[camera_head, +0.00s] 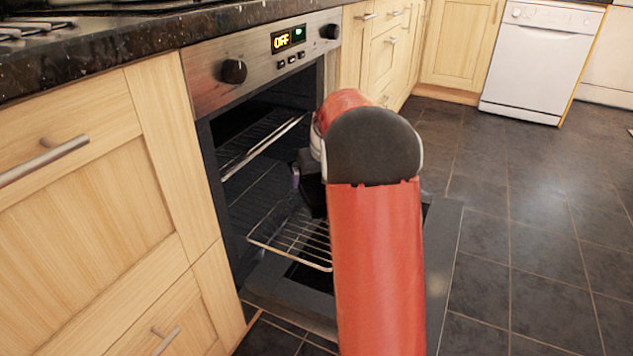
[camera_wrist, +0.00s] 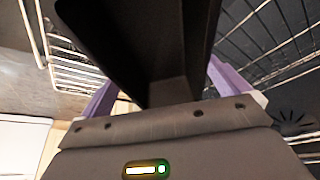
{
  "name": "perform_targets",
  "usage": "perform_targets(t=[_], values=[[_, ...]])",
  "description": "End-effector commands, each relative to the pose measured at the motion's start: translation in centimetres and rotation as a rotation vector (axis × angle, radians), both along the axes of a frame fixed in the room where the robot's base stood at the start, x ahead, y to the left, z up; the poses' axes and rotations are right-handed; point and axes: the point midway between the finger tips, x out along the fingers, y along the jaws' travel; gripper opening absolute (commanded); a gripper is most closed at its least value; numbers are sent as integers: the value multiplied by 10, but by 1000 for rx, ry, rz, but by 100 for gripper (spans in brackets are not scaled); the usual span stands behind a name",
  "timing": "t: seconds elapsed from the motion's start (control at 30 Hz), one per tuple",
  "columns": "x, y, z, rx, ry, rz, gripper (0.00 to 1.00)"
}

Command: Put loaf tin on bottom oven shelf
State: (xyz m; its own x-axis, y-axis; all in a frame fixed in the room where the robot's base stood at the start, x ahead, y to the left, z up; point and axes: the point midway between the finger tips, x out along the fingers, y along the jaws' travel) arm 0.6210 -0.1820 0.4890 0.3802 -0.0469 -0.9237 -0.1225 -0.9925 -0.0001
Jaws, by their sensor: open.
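The dark loaf tin (camera_wrist: 185,50) fills the upper middle of the wrist view, between the purple fingers of my gripper (camera_wrist: 163,82). The fingers are apart, one on each side of the tin; I cannot tell whether either touches it. In the head view my gripper (camera_head: 303,180) is at the oven opening, mostly hidden behind my red arm. The oven (camera_head: 262,55) is open, with its door (camera_head: 443,265) folded down. The bottom shelf (camera_head: 290,238), a wire rack, is pulled out over the door. What the tin rests on is hidden.
A higher wire shelf (camera_head: 262,148) is inside the oven. Wooden cabinets (camera_head: 100,215) stand to the left of the oven, under a dark granite worktop (camera_head: 130,48). A white dishwasher (camera_head: 535,62) is at the back right. The tiled floor (camera_head: 540,215) on the right is clear.

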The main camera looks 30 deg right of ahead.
Motion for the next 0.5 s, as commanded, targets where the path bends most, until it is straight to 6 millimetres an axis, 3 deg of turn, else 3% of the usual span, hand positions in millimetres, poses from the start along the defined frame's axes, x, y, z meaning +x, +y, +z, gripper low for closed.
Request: perform_targets(t=[0.03, 0.2, 0.5], values=[[-4, 0, 15, -1, -4, 0, 100], [-18, 2, 48, -1, -3, -1, 100], [-33, 5, 79, -1, -1, 1, 100]])
